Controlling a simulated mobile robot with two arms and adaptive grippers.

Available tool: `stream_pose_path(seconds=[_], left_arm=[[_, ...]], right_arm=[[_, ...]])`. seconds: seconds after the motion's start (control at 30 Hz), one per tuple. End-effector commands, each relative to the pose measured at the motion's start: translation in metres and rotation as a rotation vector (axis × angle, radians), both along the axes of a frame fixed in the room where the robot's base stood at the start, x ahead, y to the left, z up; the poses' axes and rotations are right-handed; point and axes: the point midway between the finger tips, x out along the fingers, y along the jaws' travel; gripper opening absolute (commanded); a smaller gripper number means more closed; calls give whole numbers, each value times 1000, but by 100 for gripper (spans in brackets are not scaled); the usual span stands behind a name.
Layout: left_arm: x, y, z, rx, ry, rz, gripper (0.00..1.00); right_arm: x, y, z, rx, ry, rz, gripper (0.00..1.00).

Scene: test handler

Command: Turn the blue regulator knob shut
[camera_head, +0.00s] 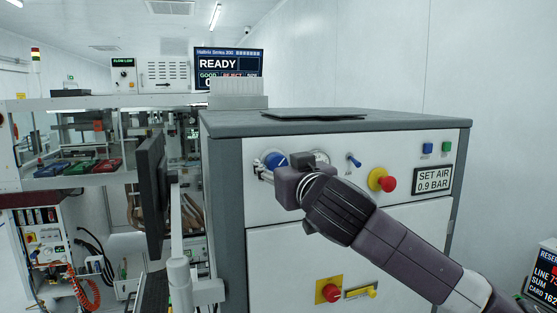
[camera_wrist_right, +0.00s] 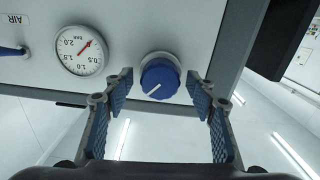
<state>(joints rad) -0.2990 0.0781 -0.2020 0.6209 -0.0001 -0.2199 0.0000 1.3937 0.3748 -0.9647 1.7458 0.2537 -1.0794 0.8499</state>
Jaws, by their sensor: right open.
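The blue regulator knob (camera_head: 274,160) sits at the upper left of the machine's white front panel. In the right wrist view the knob (camera_wrist_right: 160,80) has a white pointer line running diagonally across its face. My right gripper (camera_wrist_right: 160,77) is open, with one blue-padded finger on each side of the knob and a visible gap to both. In the head view the right gripper (camera_head: 283,181) is in front of the panel just below the knob and hides part of that area. My left gripper is not in view.
A blue toggle (camera_head: 354,160), red button (camera_head: 388,183) and sign reading SET AIR 0.9 BAR (camera_head: 432,181) are further right. A dark monitor (camera_head: 152,195) stands left.

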Motion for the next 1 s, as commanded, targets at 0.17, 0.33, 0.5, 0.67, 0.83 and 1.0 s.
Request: stream_pose_path(seconds=[0.17, 0.33, 0.5, 0.67, 0.83, 1.0], left_arm=[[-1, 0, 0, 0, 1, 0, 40], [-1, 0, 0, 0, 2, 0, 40], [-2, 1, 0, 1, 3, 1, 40], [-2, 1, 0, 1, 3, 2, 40], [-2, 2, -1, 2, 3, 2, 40], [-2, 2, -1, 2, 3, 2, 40]], right_arm=[[0, 0, 0, 0, 0, 0, 52], [0, 0, 0, 0, 0, 0, 37], [0, 0, 0, 0, 0, 0, 19], [0, 0, 0, -1, 0, 0, 10], [0, 0, 0, -22, -7, 0, 10], [0, 1, 0, -90, -29, 1, 10]])
